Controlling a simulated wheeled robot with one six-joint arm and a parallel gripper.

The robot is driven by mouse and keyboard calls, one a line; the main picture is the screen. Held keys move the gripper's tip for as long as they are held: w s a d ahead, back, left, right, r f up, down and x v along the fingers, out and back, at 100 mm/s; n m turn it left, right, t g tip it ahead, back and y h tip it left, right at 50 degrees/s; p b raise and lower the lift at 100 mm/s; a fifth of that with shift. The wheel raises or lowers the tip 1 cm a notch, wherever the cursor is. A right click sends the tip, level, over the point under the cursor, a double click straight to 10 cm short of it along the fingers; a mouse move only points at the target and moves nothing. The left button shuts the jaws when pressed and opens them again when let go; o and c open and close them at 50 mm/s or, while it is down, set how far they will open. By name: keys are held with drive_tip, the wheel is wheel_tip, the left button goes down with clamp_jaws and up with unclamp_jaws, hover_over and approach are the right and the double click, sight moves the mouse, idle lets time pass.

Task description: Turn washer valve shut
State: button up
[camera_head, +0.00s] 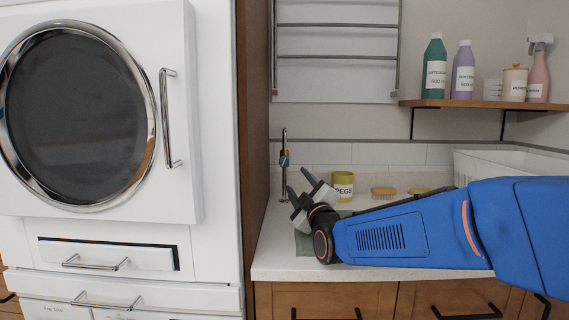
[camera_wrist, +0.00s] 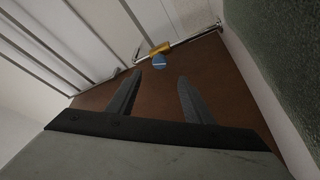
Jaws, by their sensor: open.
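The washer valve is on a thin upright pipe at the back left of the counter, with a blue handle (camera_head: 284,160) on a brass-coloured body. In the wrist view the blue handle (camera_wrist: 159,61) and the brass body (camera_wrist: 160,48) show just beyond my fingertips, slightly left of the middle of the gap. My gripper (camera_head: 303,183) is open and empty, reaching over the counter toward the valve from the front right. In the wrist view the two fingers (camera_wrist: 171,74) stand apart, with the valve clear of them. Whether the fingertips are level with the handle is hard to tell.
A white washer (camera_head: 206,120) and a brown side panel (camera_head: 253,130) stand left of the valve. The counter (camera_head: 375,267) holds a yellow-green PEGS tin (camera_head: 343,183), a brush (camera_head: 384,191) and a white basket (camera_head: 505,164). A shelf (camera_head: 480,104) with bottles hangs at right. A towel rail (camera_head: 338,54) is above.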

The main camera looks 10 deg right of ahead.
sight(285, 163)
drive_tip(key=x, duration=1.5)
drive_tip(key=shift+w+a, duration=0.1)
drive_tip(key=shift+w, duration=0.1)
drive_tip(key=c, duration=1)
